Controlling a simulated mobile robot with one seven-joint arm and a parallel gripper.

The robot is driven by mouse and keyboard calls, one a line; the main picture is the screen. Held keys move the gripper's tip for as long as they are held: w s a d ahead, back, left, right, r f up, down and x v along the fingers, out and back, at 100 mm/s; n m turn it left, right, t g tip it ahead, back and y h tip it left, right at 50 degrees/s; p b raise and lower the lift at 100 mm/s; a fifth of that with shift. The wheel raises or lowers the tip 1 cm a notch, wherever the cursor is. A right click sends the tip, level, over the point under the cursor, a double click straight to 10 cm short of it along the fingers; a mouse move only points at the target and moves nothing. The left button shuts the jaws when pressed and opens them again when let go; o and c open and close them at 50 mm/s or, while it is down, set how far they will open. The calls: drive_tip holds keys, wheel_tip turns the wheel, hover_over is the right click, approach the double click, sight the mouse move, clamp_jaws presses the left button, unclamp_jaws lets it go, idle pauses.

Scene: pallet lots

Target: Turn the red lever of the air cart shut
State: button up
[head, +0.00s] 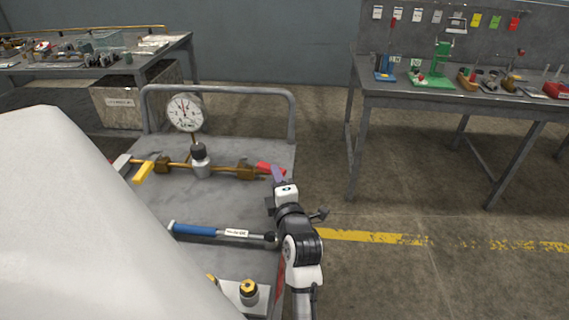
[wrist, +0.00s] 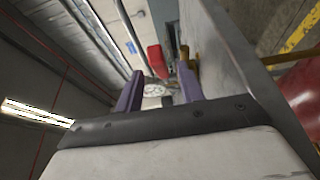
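The air cart (head: 225,155) is a grey-topped cart with a brass pipe across it. The red lever (head: 265,167) sits at the right end of that pipe, beside a brass valve (head: 246,170). My gripper (head: 277,172) is at the lever's right end, its purple fingers partly overlapping in the head view. In the wrist view, my gripper (wrist: 160,68) has its two fingers apart, and the red lever (wrist: 156,61) shows in the gap at the fingertips. I cannot tell whether a finger touches it. A yellow lever (head: 143,172) is at the pipe's left end.
A round gauge (head: 185,112) stands behind the pipe, before the cart's rail (head: 220,89). A blue-handled tool (head: 200,231) lies in front of the pipe. A workbench (head: 450,97) stands at right. The floor between bench and cart is clear.

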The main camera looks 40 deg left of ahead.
drive_tip(key=b+v, duration=0.2)
drive_tip(key=v, duration=0.7)
drive_tip(key=shift+d, duration=0.15)
